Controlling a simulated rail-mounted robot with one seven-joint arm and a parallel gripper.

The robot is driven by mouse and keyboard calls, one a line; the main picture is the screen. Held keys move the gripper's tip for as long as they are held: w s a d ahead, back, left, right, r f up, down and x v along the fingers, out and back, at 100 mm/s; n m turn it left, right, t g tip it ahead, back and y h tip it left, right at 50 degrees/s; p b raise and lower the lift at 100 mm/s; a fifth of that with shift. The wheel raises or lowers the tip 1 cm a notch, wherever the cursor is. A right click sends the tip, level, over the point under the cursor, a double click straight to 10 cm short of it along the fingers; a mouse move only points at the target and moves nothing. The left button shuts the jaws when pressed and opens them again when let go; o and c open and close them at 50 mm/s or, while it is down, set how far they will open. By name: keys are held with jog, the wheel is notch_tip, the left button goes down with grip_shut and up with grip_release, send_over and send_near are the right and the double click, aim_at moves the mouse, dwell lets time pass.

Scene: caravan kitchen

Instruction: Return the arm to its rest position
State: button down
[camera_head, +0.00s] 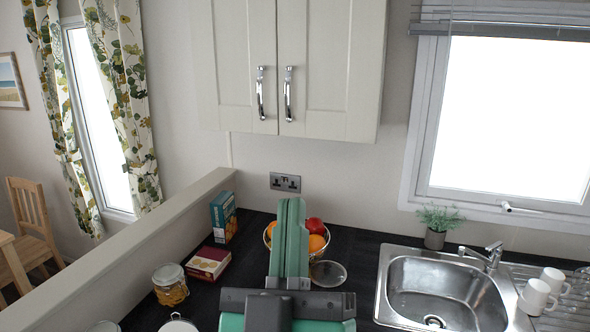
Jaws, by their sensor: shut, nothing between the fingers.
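No held object shows.
A wire bowl of fruit (317,242) sits behind my arm, with a round glass dish (328,274) beside it. At left are a jar (170,285), a red box (208,263) and a blue box (223,217). At right are a sink (440,288) and mugs (536,296). Cupboards (290,65) hang above.

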jog(key=s+r+m+g+y, duration=0.1)
jog(key=s+r+m+g, duration=0.1)
jog(key=s, duration=0.6)
jog(key=shift+s+m+y, duration=0.35)
jog(key=shift+m+y, duration=0.05)
jog(key=shift+m, duration=0.4)
jog(key=shift+d, duration=0.1)
